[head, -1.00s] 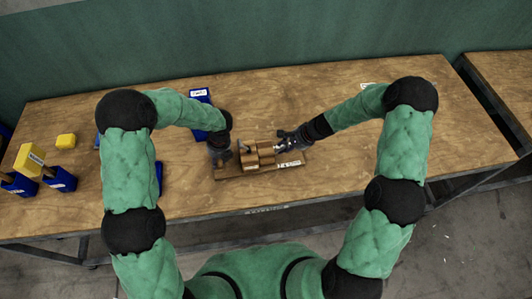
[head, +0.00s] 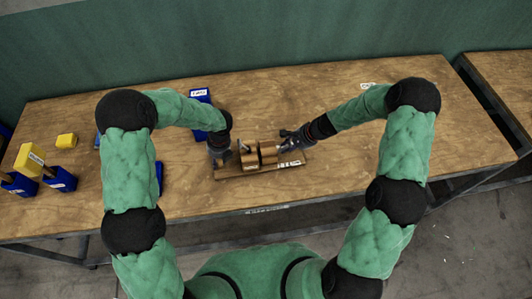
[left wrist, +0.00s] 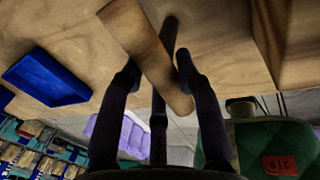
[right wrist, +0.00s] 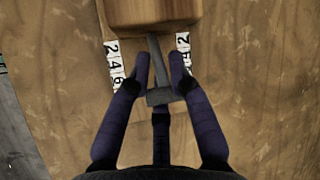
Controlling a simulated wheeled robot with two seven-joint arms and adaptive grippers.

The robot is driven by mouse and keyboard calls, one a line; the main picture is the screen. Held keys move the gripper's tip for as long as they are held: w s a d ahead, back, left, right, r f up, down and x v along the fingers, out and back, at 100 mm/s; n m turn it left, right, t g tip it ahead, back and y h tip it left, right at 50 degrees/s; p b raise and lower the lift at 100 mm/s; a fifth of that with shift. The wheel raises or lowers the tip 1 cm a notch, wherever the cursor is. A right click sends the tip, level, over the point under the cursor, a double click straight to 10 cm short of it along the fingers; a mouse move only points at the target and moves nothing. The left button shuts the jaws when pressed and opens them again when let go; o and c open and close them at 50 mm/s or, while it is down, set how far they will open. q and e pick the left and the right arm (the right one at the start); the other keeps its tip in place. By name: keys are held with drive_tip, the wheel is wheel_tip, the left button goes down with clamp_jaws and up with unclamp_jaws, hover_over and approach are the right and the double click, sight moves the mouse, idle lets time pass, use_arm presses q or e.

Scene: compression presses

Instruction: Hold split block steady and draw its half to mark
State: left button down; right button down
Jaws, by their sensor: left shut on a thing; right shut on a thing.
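The split block stands on a wooden base board (head: 232,173) near the table's middle. Its left half (head: 249,158) and right half (head: 269,154) sit apart with a narrow dark gap. My left gripper (head: 226,156) is at the left end; in the left wrist view its fingers close on a wooden bar (left wrist: 140,40). My right gripper (head: 289,141) is at the right; in the right wrist view its fingers are shut on a grey T-shaped handle (right wrist: 159,94) joined to the wooden half (right wrist: 152,12). White number strips (right wrist: 115,62) lie on both sides of the handle.
A blue labelled block (head: 201,96) lies behind my left gripper. Blue blocks (head: 62,179) and yellow blocks (head: 66,141) stand at the table's left. A blue tray (left wrist: 47,76) shows in the left wrist view.

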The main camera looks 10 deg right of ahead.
use_arm(q)
drive_tip(key=shift+s, duration=0.1)
use_arm(e)
drive_tip(key=shift+w+d, duration=0.15)
drive_tip(key=shift+d, duration=0.65)
drive_tip(key=shift+w+d, duration=0.15)
drive_tip(key=shift+d, duration=0.65)
drive_tip(key=c, duration=1)
unclamp_jaws()
drive_tip(key=shift+c, duration=0.2)
drive_tip(key=shift+s+a, duration=0.1)
drive_tip(key=shift+r, duration=0.1)
drive_tip(key=v, duration=1.2)
drive_tip(key=shift+a, duration=0.1)
use_arm(q)
drive_tip(key=c, duration=0.8)
unclamp_jaws()
